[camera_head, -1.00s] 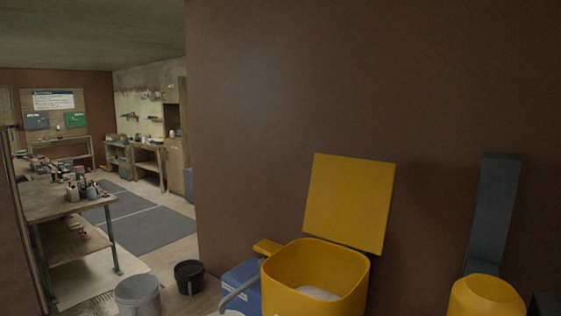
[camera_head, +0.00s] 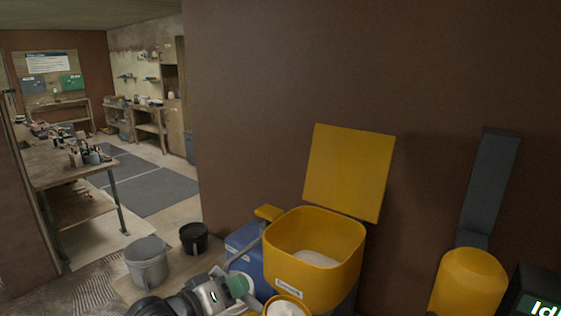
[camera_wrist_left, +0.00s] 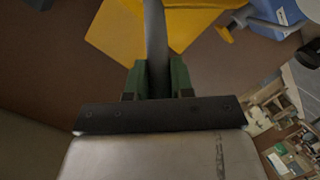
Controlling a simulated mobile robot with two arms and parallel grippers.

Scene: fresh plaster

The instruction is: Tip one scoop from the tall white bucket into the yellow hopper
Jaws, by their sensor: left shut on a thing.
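The yellow hopper (camera_head: 288,262) stands open at the lower middle of the head view, with white material in it and its square yellow lid (camera_head: 348,172) raised behind. My left gripper (camera_head: 240,288), with green fingers, is at the bottom edge, left of and in front of the hopper. In the left wrist view its fingers (camera_wrist_left: 157,80) are shut on a dark handle (camera_wrist_left: 156,35). A yellow-rimmed scoop (camera_head: 275,301) with white material shows beside the gripper, partly cut off. I cannot make out the tall white bucket for certain. My right gripper is out of view.
A grey bucket (camera_head: 148,268) and a black bucket (camera_head: 194,239) stand on the floor at left. A blue box (camera_head: 243,240) is left of the hopper. A yellow rounded unit (camera_head: 470,283) and a dark display box (camera_head: 537,292) stand at right. A wall rises behind.

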